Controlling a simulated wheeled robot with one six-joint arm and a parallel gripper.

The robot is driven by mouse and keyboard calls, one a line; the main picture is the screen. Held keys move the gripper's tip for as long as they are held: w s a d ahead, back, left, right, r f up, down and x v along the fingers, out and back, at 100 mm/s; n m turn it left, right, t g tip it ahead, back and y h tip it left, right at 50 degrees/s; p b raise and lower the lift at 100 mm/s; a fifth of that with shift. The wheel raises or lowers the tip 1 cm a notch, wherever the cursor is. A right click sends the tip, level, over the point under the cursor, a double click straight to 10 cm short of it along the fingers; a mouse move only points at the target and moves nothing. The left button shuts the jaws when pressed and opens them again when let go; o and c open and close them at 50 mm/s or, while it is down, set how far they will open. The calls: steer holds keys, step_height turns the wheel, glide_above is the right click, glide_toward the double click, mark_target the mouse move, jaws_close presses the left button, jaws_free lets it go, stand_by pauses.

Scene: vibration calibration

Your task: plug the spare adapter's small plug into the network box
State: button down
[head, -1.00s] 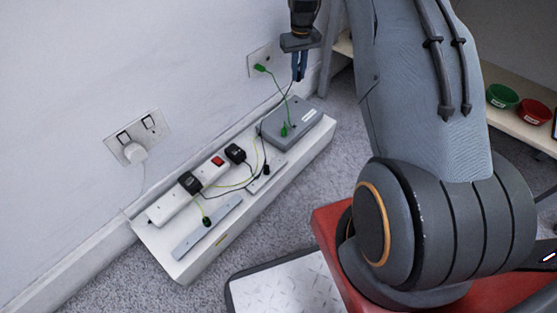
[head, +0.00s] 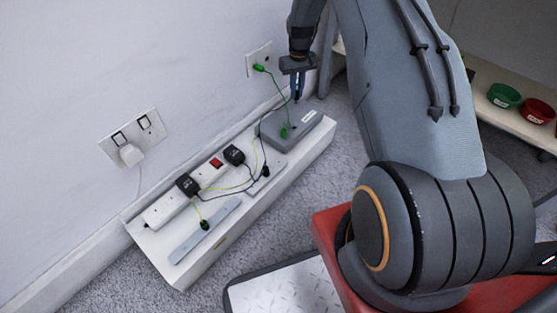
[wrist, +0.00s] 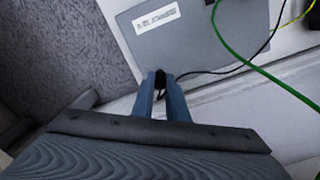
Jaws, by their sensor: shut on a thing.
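My gripper (head: 297,99) is at the back edge of the grey network box (head: 290,131), on the wall side. In the wrist view its blue fingers (wrist: 160,82) are shut on a small black plug (wrist: 160,78). The plug is at the edge of the network box (wrist: 205,35); I cannot tell whether it touches. A black cable (wrist: 215,72) curves away from it to the right. Two black adapters sit in the white power strip (head: 165,207), one nearer (head: 187,186) and one farther (head: 234,155). I cannot tell which one the cable comes from.
A green cable (head: 287,96) runs from the wall socket (head: 260,60) to the box top and crosses the wrist view's right side. A yellow-green lead (head: 232,186) lies on the white shelf (head: 255,205). A white plug (head: 131,155) is in the left wall socket.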

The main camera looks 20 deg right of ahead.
steer(key=shift+f, duration=1)
stand_by(3.3)
steer(key=c, duration=1.7)
jaws_free()
steer(key=shift+o, duration=0.2)
steer(key=shift+r+p, duration=0.15)
steer(key=shift+p, duration=0.2)
steer(key=shift+r+p, duration=1.3)
steer(key=shift+r, duration=1.1)
step_height(320, 180, up, 8)
steer(key=p, duration=0.3)
